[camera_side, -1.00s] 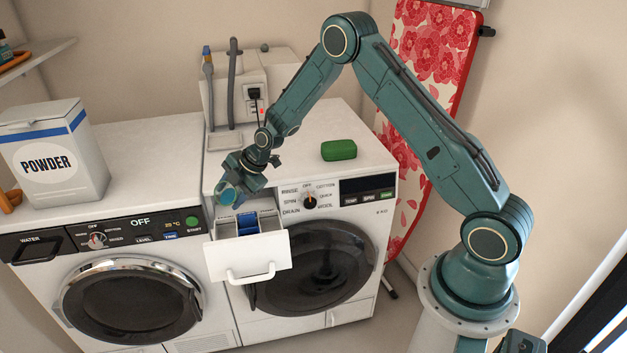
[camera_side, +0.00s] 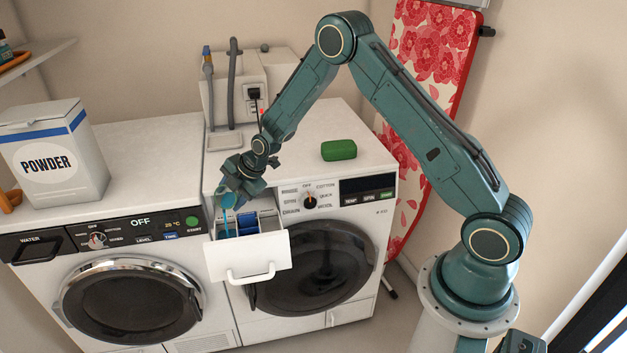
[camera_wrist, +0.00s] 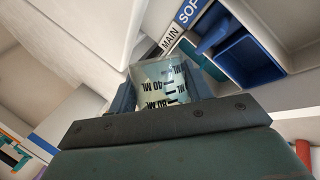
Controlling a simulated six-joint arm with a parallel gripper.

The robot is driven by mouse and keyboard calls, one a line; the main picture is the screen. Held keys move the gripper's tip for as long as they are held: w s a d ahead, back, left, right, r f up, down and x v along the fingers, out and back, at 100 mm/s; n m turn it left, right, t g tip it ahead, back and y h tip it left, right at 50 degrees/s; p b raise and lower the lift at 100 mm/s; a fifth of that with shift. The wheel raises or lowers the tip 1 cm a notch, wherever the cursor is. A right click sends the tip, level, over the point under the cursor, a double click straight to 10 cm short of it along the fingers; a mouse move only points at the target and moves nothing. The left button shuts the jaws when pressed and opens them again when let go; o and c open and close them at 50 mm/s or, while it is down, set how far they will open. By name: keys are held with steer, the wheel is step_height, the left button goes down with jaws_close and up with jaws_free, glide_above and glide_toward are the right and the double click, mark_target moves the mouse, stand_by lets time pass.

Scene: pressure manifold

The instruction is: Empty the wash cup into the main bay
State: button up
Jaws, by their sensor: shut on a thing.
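The wash cup (camera_side: 228,199) is a clear, bluish cup with dark ML marks, also in the wrist view (camera_wrist: 160,82). My gripper (camera_side: 235,189) is shut on it, above the left part of the open detergent drawer (camera_side: 262,258). The cup is tipped steeply, and a thin blue stream appears to run from it down to the drawer's left compartment. In the wrist view the MAIN label (camera_wrist: 170,38) marks the main bay (camera_wrist: 211,68), beside a blue compartment (camera_wrist: 247,60) near a partly visible SOF label. How much liquid is left in the cup cannot be told.
A green block (camera_side: 339,150) lies on the right washer's top. A white box unit with hoses (camera_side: 245,90) stands behind my gripper. A POWDER box (camera_side: 53,155) stands on the left machine. The left machine's top beside the box is clear.

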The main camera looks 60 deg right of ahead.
steer(key=shift+a+r+n+h, duration=0.15)
steer(key=shift+r+n+h, duration=0.15)
steer(key=shift+h, duration=0.5)
stand_by(0.7)
steer(key=shift+s+a+f+n+t+h+p, duration=0.2)
steer(key=shift+a+f+n+t+h+p, duration=0.1)
steer(key=shift+a+f+t+h+p, duration=0.25)
stand_by(0.8)
steer(key=shift+a+r+h, duration=0.15)
steer(key=shift+r+h, duration=0.2)
steer(key=shift+h, duration=0.4)
stand_by(0.5)
steer(key=shift+d+f+y, duration=0.2)
steer(key=shift+d+y, duration=0.15)
steer(key=shift+y, duration=0.15)
steer(key=shift+w+d+r+g+y, duration=0.15)
steer(key=shift+d+r+g+y, duration=0.25)
steer(key=shift+y, duration=0.3)
steer(key=shift+d, duration=0.1)
steer(key=shift+f+y, duration=0.1)
steer(key=shift+y, duration=0.3)
